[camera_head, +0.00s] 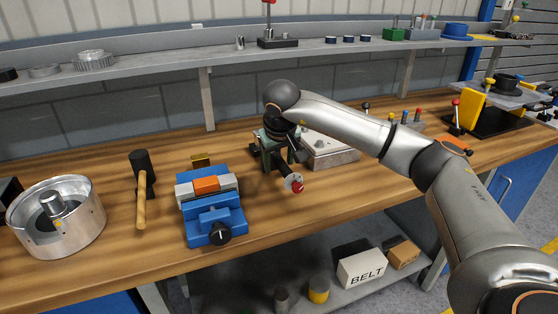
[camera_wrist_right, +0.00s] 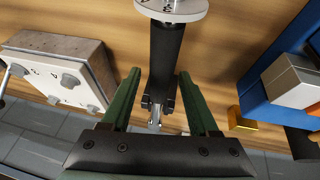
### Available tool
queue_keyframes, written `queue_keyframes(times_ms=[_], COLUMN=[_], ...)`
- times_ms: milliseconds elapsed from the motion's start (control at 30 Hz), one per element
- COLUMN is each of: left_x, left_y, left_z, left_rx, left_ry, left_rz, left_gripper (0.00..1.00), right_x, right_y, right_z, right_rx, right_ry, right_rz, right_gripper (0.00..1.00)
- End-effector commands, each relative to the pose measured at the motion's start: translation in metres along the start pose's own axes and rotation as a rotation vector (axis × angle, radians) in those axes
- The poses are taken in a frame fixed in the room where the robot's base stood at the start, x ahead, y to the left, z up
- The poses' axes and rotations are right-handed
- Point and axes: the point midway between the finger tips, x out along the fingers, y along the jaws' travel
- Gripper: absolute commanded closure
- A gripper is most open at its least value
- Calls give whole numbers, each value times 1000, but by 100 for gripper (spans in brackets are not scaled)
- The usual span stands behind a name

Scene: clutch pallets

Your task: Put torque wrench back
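The torque wrench (camera_head: 293,184) appears as a dark tool with a pale round dial and a red end, over the bench. In the right wrist view its black handle (camera_wrist_right: 165,62) runs between the fingers, with the marked dial at the top edge. My right gripper (camera_head: 280,158) points down at it. In the wrist view the green fingers of the right gripper (camera_wrist_right: 158,75) stand apart on both sides of the handle, with a gap visible on the left. Whether the right finger touches cannot be told. My left gripper is not in view.
A blue vise (camera_head: 213,220) with an orange block stands left of the gripper. A mallet (camera_head: 141,190) and a metal drum (camera_head: 57,222) are farther left. A grey-topped box (camera_head: 330,150) sits close behind on the right. The front bench strip is clear.

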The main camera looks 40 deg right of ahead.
Motion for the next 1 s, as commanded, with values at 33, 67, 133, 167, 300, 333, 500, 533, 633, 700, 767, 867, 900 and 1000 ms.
queue_keyframes(times_ms=[33, 67, 133, 167, 300, 333, 500, 533, 633, 700, 767, 867, 900, 1000], left_x=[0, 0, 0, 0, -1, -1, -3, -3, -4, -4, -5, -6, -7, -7], left_y=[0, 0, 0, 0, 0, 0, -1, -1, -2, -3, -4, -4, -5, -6], left_z=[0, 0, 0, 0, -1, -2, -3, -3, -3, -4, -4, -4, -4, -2], left_rx=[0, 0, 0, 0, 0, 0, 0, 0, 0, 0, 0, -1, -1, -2], left_ry=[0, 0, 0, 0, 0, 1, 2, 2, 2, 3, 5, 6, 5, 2], left_rz=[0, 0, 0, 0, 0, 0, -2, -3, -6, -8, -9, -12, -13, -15], left_gripper=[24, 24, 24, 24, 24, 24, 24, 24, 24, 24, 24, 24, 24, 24], right_x=[0, 0, 0, 0, -9, -13, -47, -55, -78, -92, -103, -118, -122, -129], right_y=[0, 0, 0, 0, 1, 2, 2, 1, 2, 2, 2, 2, 1, 1], right_z=[0, 0, 0, 0, -4, -6, -6, -7, -6, -7, -6, -6, -6, -5], right_rx=[0, 0, 0, 0, 1, 1, 0, 0, -1, 0, 0, 0, 0, -1], right_ry=[0, 0, 0, 1, 3, 3, 6, 6, 5, 5, 4, 2, 3, 1], right_rz=[0, 0, 0, 0, -2, -2, -2, -2, -1, -1, -1, -1, -1, 0], right_gripper=[40, 40, 40, 40, 40, 40, 40, 40, 40, 40, 40, 40, 40, 40])
